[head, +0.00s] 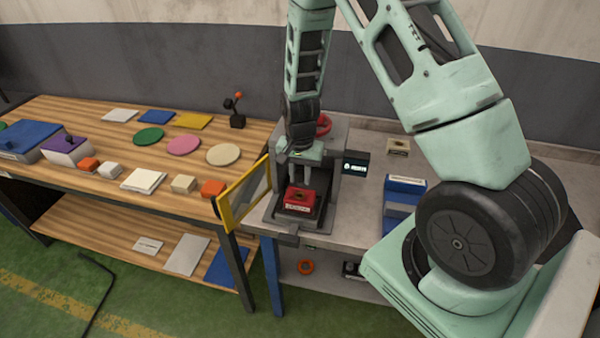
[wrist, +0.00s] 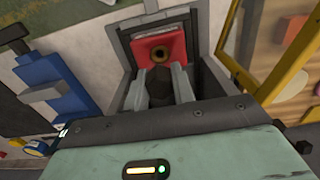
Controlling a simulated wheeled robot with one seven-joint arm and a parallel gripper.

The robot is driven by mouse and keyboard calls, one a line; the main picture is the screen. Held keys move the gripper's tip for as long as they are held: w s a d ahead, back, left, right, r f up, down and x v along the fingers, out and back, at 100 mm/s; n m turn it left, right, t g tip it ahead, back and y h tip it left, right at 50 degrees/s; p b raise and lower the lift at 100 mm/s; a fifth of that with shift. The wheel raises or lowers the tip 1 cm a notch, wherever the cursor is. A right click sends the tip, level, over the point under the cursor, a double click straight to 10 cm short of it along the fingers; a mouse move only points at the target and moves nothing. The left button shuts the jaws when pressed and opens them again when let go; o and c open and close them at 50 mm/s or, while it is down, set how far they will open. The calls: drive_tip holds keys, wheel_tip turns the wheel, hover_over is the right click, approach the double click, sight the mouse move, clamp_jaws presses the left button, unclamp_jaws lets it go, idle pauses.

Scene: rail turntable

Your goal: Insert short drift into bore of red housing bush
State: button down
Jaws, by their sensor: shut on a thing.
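The red housing (head: 299,200) sits in a dark recessed bed of the grey machine. My gripper (head: 301,170) points down above and just behind the red housing in the head view. In the wrist view my gripper (wrist: 160,84) is shut on a dark, blocky piece, taken to be the short drift (wrist: 159,87). The drift is apart from the bore in the picture, on the near side of it. Its lower end is hard to make out, and the head view hides it.
A yellow-framed guard door (head: 243,194) stands open left of the bed. A small display (head: 355,164) and a blue holder (head: 403,196) are to the right. A wooden bench (head: 110,165) at left carries coloured discs, plates and blocks.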

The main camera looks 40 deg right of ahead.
sight(300, 183)
drive_tip(key=shift+f+b, duration=0.75)
drive_tip(key=shift+f, duration=0.6)
drive_tip(key=shift+f+b, duration=0.9)
drive_tip(key=shift+f, duration=0.3)
idle(0.4)
drive_tip(key=shift+r, duration=0.15)
drive_tip(key=shift+r+p, duration=0.75)
drive_tip(key=shift+r, duration=0.05)
drive_tip(key=shift+f+b, duration=0.75)
drive_tip(key=shift+f, duration=0.15)
idle(1.0)
drive_tip(key=c, duration=1.1)
unclamp_jaws()
